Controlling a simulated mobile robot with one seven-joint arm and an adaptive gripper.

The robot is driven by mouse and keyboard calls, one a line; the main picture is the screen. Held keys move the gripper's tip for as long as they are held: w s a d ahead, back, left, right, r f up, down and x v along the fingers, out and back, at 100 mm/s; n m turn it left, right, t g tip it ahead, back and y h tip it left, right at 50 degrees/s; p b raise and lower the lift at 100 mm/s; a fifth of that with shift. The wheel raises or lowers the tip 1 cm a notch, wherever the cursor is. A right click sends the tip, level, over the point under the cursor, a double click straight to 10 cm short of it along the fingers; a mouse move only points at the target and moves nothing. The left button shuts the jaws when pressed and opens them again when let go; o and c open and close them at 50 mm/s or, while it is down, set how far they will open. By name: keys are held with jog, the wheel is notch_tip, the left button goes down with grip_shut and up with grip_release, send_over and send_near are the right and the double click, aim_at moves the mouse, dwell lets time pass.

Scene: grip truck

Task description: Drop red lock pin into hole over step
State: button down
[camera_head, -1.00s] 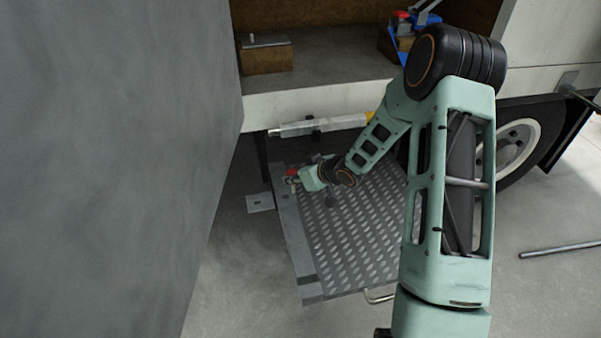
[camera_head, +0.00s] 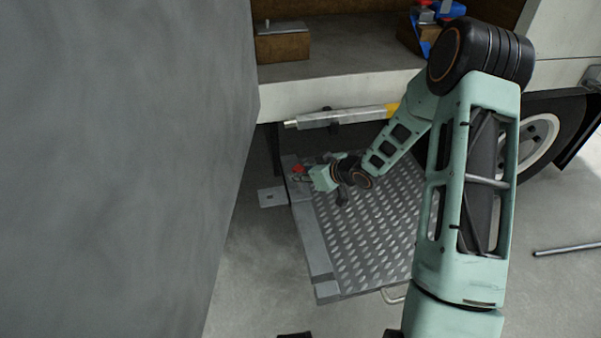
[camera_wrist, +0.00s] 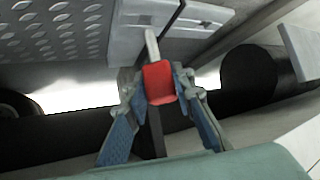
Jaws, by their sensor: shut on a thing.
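The lock pin has a red head (camera_wrist: 159,83) and a pale metal shaft (camera_wrist: 152,45). In the wrist view my gripper (camera_wrist: 160,88) is shut on the red head, with blue fingers on both sides. The shaft points at the grey bracket plate (camera_wrist: 195,17) along the step's edge; I cannot tell whether its tip is in a hole. In the head view the red head (camera_head: 298,169) shows at my gripper (camera_head: 305,173), over the far left corner of the tread-plate step (camera_head: 370,230). The hole itself is not clear in either view.
The truck bed (camera_head: 340,85) lies above and behind the step, with a pale bar (camera_head: 340,117) under its edge. A large grey panel (camera_head: 110,150) fills the left. A wheel (camera_head: 540,140) stands at right, and a metal rod (camera_head: 570,248) lies on the floor.

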aim_at(300, 187)
jog(key=shift+s+f+b, duration=0.1)
jog(key=shift+f+b, duration=1.5)
jog(key=shift+f, duration=0.6)
jog(key=shift+f+b, duration=0.4)
jog(key=shift+f, duration=0.3)
jog(key=shift+f, duration=0.1)
jog(key=c, duration=1.6)
grip_release()
